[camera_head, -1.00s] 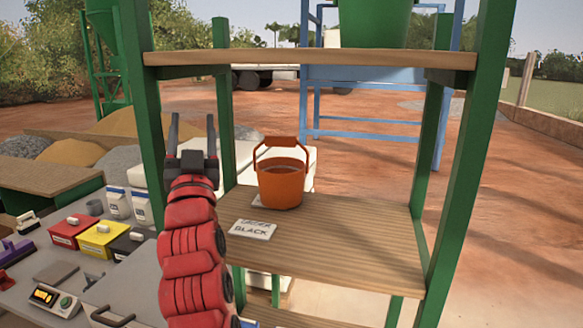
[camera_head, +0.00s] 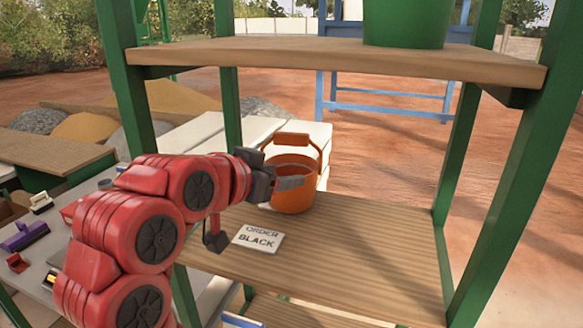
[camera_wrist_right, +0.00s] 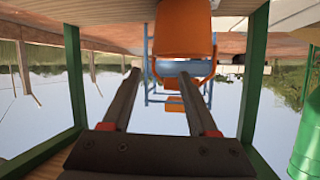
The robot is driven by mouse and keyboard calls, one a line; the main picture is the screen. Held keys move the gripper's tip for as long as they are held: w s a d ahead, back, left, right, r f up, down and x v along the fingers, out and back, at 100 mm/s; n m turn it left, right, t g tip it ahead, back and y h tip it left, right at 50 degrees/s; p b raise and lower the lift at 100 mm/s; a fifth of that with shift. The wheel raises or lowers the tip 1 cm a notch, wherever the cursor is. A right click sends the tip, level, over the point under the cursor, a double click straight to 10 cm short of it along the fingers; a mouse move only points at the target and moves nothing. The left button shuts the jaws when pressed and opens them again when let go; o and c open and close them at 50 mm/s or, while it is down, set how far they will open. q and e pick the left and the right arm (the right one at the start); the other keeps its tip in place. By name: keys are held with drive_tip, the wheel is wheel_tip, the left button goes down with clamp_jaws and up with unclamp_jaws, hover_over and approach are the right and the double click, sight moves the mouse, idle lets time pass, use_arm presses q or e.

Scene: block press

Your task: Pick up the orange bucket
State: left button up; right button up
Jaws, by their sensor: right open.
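The orange bucket (camera_head: 293,203) stands upright on the wooden middle shelf (camera_head: 340,255) of a green rack, its handle raised. My right gripper (camera_head: 289,184) is open, with its fingers in front of the bucket's upper side, below the raised handle in the picture. In the right wrist view, which appears upside down, the bucket (camera_wrist_right: 183,28) is at the top, just beyond the two spread fingers (camera_wrist_right: 160,76). Part of the handle shows between and past them. I cannot tell whether a finger touches the bucket. My left gripper is not in view.
An order card reading BLACK (camera_head: 258,238) lies on the shelf in front of the bucket. An upper shelf (camera_head: 330,60) with a green container (camera_head: 405,22) is overhead. Green posts (camera_head: 455,155) frame the rack. The shelf's right part is clear.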

sight(313, 171)
drive_tip(key=p+x, duration=0.3)
drive_tip(key=x, duration=0.3)
drive_tip(key=d+p+x, duration=0.1)
drive_tip(key=p+x, duration=0.2)
drive_tip(key=x, duration=0.3)
drive_tip(key=shift+s+r, duration=0.2)
drive_tip(key=shift+w+f, duration=0.1)
drive_tip(key=shift+f, duration=0.05)
clamp_jaws()
